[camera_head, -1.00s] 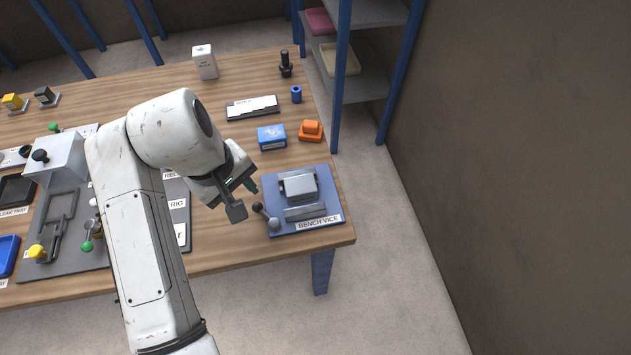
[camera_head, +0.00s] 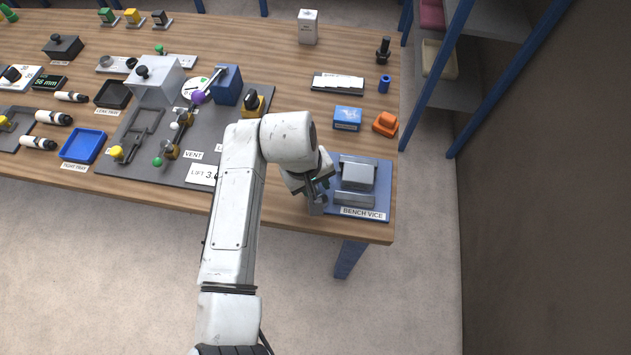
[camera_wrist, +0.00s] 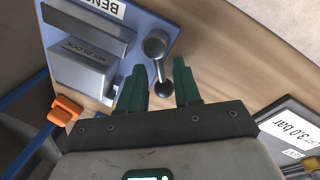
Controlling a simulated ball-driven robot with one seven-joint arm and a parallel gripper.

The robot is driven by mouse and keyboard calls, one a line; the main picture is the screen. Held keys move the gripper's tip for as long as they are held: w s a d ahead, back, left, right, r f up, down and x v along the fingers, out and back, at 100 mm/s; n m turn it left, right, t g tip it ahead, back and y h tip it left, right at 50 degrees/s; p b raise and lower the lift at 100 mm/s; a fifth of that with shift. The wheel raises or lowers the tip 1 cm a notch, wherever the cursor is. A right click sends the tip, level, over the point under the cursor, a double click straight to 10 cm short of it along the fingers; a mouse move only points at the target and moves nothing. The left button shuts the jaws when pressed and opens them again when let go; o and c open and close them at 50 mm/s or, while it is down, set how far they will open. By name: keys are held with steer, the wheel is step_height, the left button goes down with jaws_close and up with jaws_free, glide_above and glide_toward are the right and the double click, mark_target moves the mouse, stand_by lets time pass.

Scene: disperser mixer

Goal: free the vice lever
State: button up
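The bench vice (camera_head: 356,180) sits on a blue base at the table's right front corner. Its grey jaws and a block labelled MIX BLOCK (camera_wrist: 85,70) show in the wrist view. The vice lever (camera_wrist: 157,46) has a grey ball end and a thin rod with a dark knob (camera_wrist: 163,89). My gripper (camera_wrist: 159,66) is open, its green fingers on either side of the lever's rod and knob. I cannot tell whether they touch it. In the head view my gripper (camera_head: 319,199) is at the vice's left side and largely hides the lever.
An orange object (camera_head: 385,123) and a blue box (camera_head: 347,118) stand behind the vice. The grey rig board (camera_head: 150,165) with levers lies to the left. A blue-posted shelf (camera_head: 450,75) stands beyond the table's right edge. Free floor lies in front.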

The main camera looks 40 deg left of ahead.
steer(key=shift+f, duration=0.2)
jaws_close()
steer(key=shift+r, duration=0.1)
steer(key=shift+w+r+p, duration=0.2)
steer(key=shift+p, duration=0.45)
steer(key=shift+m, duration=0.4)
steer(key=shift+f+p, duration=0.2)
steer(key=shift+p, duration=0.2)
jaws_free()
steer(key=shift+s, duration=0.1)
